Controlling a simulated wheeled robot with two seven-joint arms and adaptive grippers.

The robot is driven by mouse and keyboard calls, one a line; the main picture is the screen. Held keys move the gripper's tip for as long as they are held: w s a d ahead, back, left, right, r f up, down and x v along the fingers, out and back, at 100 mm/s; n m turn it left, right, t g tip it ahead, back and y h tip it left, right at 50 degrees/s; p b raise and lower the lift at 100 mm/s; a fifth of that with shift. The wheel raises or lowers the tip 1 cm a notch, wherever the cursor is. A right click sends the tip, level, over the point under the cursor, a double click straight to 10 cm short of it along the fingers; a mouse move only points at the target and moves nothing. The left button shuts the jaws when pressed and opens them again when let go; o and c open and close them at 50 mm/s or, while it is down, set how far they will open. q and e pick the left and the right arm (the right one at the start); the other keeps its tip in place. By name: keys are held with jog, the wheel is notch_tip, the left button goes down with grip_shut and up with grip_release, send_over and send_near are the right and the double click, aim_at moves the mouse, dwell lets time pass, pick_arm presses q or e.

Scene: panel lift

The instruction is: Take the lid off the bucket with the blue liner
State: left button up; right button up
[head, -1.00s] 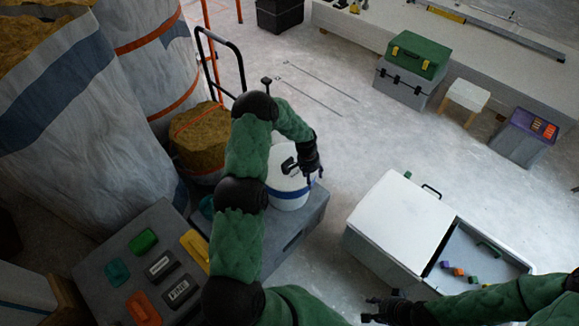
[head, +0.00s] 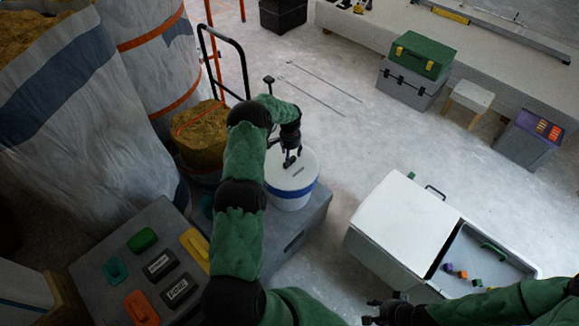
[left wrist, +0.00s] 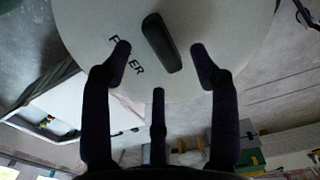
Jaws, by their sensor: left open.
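The white bucket (head: 292,196) with a blue band stands on a grey box top in the head view. Its pale round lid (head: 306,166) is on it. My left gripper (head: 291,159) is over the lid, pointing down. In the left wrist view the lid (left wrist: 225,25) fills the top, with partly covered dark lettering. A dark handle (left wrist: 161,42) on the lid shows between my open, spread fingers, with no finger visibly closed on it. My right gripper (head: 378,312) is low at the bottom edge, away from the bucket; its fingers are too dark to read.
A grey panel (head: 150,262) with coloured blocks is left of the bucket. Large sacks (head: 70,110) and a hand truck (head: 222,60) stand behind it. A white-lidded chest (head: 405,220) with an open tray of small blocks is at right. Floor between is clear.

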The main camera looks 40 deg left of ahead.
pick_arm(q)
notch_tip(320, 180, down, 5)
jog(key=shift+r+b, duration=0.1)
jog(key=shift+b, duration=0.95)
grip_shut()
